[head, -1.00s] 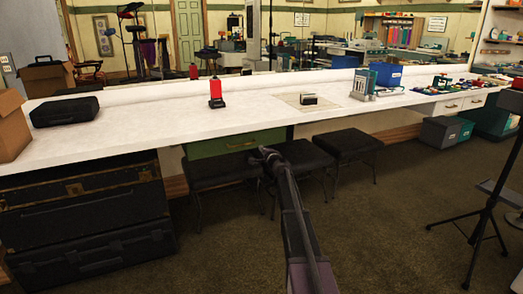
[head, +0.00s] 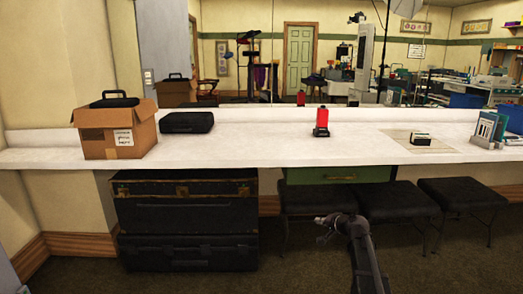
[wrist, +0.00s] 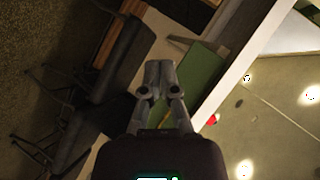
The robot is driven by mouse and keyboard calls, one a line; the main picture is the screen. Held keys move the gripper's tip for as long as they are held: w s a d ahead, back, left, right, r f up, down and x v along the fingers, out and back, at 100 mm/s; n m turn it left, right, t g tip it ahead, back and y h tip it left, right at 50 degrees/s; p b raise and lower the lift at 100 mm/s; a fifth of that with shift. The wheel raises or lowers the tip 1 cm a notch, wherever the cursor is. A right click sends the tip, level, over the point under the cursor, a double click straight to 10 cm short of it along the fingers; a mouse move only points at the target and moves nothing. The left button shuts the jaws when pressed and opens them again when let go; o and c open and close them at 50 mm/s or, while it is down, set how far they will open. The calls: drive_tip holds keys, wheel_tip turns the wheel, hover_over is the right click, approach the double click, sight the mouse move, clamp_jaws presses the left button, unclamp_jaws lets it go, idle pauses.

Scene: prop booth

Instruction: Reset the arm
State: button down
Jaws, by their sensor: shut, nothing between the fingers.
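My gripper (head: 328,221) is at the end of my arm, low in the head view, in front of the stools and below the white counter top (head: 245,152). It is shut and empty. In the wrist view its two fingers (wrist: 159,72) are together, with the green drawer (wrist: 203,80) and the dark stools beyond. The picture there is tilted. Nothing touches the fingers.
On the counter are an open cardboard box (head: 118,135) with a black case in it, another black case (head: 187,122), a red bottle (head: 321,123) and a small card holder (head: 420,139). Black trunks (head: 187,215) and stools (head: 400,201) stand below. A mirror (head: 290,60) lines the wall.

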drive_tip(key=s+a+f+n+g+h, duration=0.1)
drive_tip(key=s+a+f+n+g, duration=0.15)
drive_tip(key=s, duration=0.55)
drive_tip(key=s+a+f+n+g, duration=0.2)
drive_tip(key=s+a+f+g, duration=0.15)
drive_tip(key=s, duration=0.35)
drive_tip(key=s+f+n+g+h+p, duration=0.25)
drive_tip(key=s+g+h, duration=0.3)
drive_tip(key=s, duration=1.25)
wheel_tip(320, 180, up, 37)
drive_tip(key=p, duration=3.6)
drive_tip(key=shift+w+d+p, duration=0.15)
drive_tip(key=shift+d+p, duration=0.15)
